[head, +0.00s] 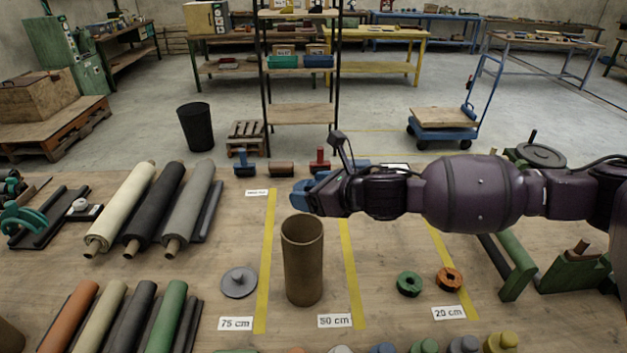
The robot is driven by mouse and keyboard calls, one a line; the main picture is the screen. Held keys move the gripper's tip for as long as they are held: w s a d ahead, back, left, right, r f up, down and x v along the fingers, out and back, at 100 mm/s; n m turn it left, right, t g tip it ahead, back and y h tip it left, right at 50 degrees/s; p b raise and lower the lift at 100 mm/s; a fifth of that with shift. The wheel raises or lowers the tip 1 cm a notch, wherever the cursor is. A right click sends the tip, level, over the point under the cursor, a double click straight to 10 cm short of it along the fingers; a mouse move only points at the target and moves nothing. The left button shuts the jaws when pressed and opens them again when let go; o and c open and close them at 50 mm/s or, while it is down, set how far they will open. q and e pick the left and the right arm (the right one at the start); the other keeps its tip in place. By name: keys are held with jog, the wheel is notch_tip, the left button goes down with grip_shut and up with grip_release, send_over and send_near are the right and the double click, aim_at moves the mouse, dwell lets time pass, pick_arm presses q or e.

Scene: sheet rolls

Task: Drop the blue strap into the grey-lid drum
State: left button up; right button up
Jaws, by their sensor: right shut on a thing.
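My right gripper (314,194) reaches in from the right and is shut on the blue strap (299,193), a small rolled blue piece at its tip. The strap is held in the air; in the picture it shows just above the open top of a tall brown drum (303,268). The drum stands upright on the table with its mouth uncovered. A round grey lid (238,283) with a small knob lies flat on the table to the left of the drum. The far side of the strap is hidden by the gripper. My left gripper is not in view.
Grey, black and cream sheet rolls (119,207) lie at the left, with more rolls (166,318) in front. A green ring (409,284) and an orange ring (449,279) lie to the right. Yellow stripes (352,271) mark the table (385,325). Several coloured knobbed pieces line the front edge.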

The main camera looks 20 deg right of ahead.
jog(key=shift+f, duration=1.5)
jog(key=o, duration=0.9)
jog(key=shift+o, duration=0.2)
jog(key=shift+s+d, duration=0.1)
jog(key=b+v, duration=0.1)
jog(key=v, duration=0.9)
jog(key=shift+s+d, duration=0.15)
jog(key=shift+s, duration=0.05)
